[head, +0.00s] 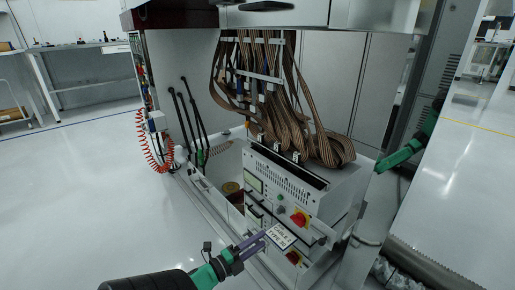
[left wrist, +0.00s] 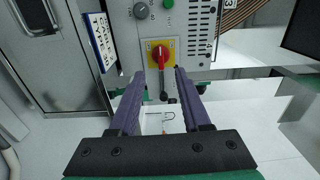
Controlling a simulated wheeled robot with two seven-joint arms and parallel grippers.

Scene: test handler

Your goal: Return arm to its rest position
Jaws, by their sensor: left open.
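My left gripper (head: 252,246) reaches in from the lower left of the head view, with its purple fingers at the front of the test handler's instrument panel. In the left wrist view its two fingers (left wrist: 160,85) are spread apart with nothing held between them. A red rotary switch on a yellow plate (left wrist: 160,50) appears just beyond the fingertips. The head view shows two such switches, an upper one (head: 300,218) and a lower one (head: 294,258) partly hidden. My right arm's green links (head: 398,156) show at the right; its fingers are not visible.
A white label card (head: 281,236) stands out near the left fingertips. Brown ribbon cables (head: 285,110) hang above the instrument box. A red coiled hose (head: 147,145) hangs on the left side. The floor (head: 75,200) at left is clear.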

